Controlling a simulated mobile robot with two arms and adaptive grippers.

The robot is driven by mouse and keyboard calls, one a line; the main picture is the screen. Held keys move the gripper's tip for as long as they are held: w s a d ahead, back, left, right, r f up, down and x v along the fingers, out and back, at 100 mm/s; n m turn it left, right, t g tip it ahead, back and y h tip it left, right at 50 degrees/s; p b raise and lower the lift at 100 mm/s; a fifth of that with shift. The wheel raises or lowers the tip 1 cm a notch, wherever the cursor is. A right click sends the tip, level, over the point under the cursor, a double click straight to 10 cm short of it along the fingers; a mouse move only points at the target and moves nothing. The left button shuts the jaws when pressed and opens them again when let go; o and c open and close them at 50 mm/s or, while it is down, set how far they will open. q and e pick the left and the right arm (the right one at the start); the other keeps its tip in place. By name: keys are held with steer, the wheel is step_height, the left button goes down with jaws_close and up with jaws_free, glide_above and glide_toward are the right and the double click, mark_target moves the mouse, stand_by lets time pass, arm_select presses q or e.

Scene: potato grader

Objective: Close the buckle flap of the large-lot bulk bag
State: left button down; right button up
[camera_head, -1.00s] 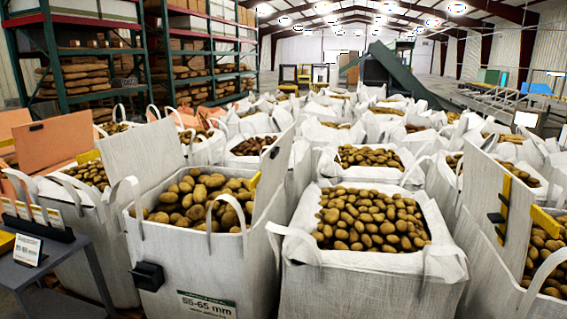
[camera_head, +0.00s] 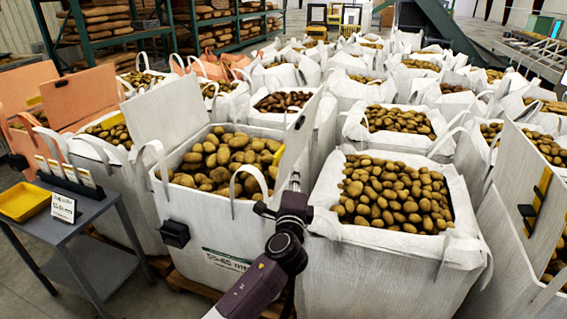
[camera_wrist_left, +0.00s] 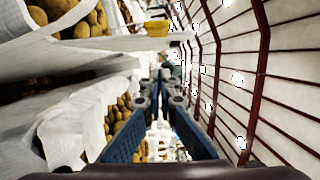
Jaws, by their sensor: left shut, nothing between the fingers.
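The white bulk bag labelled 55-65 mm (camera_head: 225,258) stands open, full of potatoes (camera_head: 225,160). Its raised right panel (camera_head: 298,135) leans upright, with a yellow strip beside it. A pale panel (camera_head: 168,112) stands up at its back left. A black buckle block (camera_head: 174,233) sits on its front left. I cannot read which bag is the large-lot one. My left gripper (camera_head: 291,187) is just in front of the right panel, shut and empty; contact is unclear. In the left wrist view its blue fingers (camera_wrist_left: 160,80) converge beneath a white panel edge and yellow piece (camera_wrist_left: 157,28). My right gripper is out of view.
Another full white bag (camera_head: 375,245) stands close on the right. The far-right bag has a raised panel (camera_head: 520,180) with a black buckle. A grey side table (camera_head: 75,225) holds a yellow tray (camera_head: 24,201) and cards. Orange bags stand behind it.

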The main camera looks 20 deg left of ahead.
mark_target(280, 155)
arm_select(q)
steer(key=w+a, duration=0.1)
steer(key=w+a+p, duration=0.1)
steer(key=a, duration=0.1)
steer(key=w+a, duration=0.1)
steer(key=shift+w+a+r+p, duration=0.15)
steer(key=shift+a+r+p, duration=0.2)
steer(key=shift+r, duration=0.05)
steer(key=shift+a+r+n+p, duration=0.3)
steer(key=shift+a+p, duration=0.1)
steer(key=shift+a, duration=0.1)
steer(key=shift+w+a+f+n+g+h+p, duration=0.25)
steer(key=shift+a+n+p, duration=0.75)
steer(key=shift+a, duration=1.7)
steer(key=shift+s+a+f+n+g+h+p, duration=0.1)
steer(key=shift+a+f+n+g+p, duration=0.35)
steer(key=shift+a+n, duration=1.5)
steer(key=shift+w+a+f+n+g+h+p, duration=0.15)
steer(key=shift+a+f+n+p, duration=0.6)
steer(key=shift+a, duration=2.65)
steer(key=shift+r+m+p, duration=0.3)
steer(key=shift+r, duration=0.1)
